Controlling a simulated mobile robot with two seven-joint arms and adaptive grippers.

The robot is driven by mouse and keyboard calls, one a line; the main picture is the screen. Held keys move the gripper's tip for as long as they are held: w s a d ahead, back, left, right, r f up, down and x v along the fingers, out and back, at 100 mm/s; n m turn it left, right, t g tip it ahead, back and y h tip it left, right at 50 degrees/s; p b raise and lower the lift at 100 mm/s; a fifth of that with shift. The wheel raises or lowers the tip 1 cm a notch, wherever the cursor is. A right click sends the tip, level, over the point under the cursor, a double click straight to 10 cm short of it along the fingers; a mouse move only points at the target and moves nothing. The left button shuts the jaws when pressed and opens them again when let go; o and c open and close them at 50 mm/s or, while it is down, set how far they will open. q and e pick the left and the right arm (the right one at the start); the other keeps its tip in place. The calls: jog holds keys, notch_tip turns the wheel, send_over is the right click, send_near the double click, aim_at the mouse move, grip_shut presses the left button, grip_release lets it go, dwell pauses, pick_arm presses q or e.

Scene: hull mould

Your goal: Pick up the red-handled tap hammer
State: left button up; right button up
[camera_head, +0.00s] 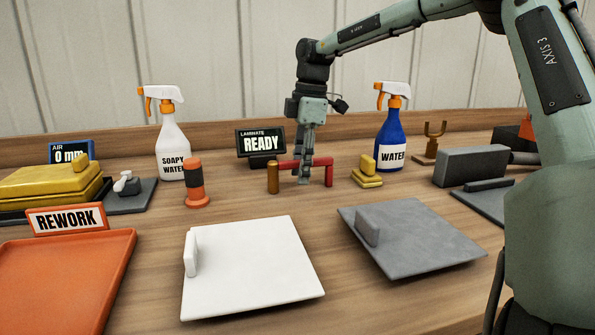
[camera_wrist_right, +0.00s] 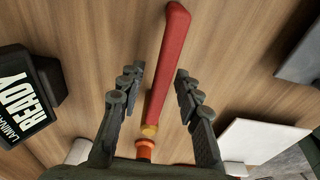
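The tap hammer has a red handle (camera_head: 318,162) and a brass head (camera_head: 273,177) at its left end, near the middle of the table in the head view. A red upright part stands at the handle's right end. In the wrist view the red handle (camera_wrist_right: 167,65) runs between the fingers, with its brass end toward the gripper's base. My right gripper (camera_head: 305,178) points down over the handle. Its fingers, also in the wrist view (camera_wrist_right: 158,76), are open on either side of it, with gaps visible on both sides. My left gripper is not in view.
An orange-and-black post (camera_head: 196,184) stands left of the hammer, and a yellow block (camera_head: 367,178) right. The READY sign (camera_head: 261,144) is behind. Two spray bottles (camera_head: 172,145) (camera_head: 391,135) flank it. White (camera_head: 255,270) and grey (camera_head: 420,235) panels lie in front.

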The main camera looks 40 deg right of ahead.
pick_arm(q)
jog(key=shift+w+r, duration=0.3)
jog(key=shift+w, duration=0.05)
pick_arm(e)
grip_shut()
jog(key=shift+r, duration=0.1)
notch_tip(320, 180, up, 9)
jog(key=shift+r, duration=0.45)
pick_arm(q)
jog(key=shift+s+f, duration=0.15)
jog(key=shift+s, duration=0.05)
pick_arm(e)
jog(key=c, duration=0.6)
grip_release()
jog(key=shift+a, duration=0.1)
grip_shut()
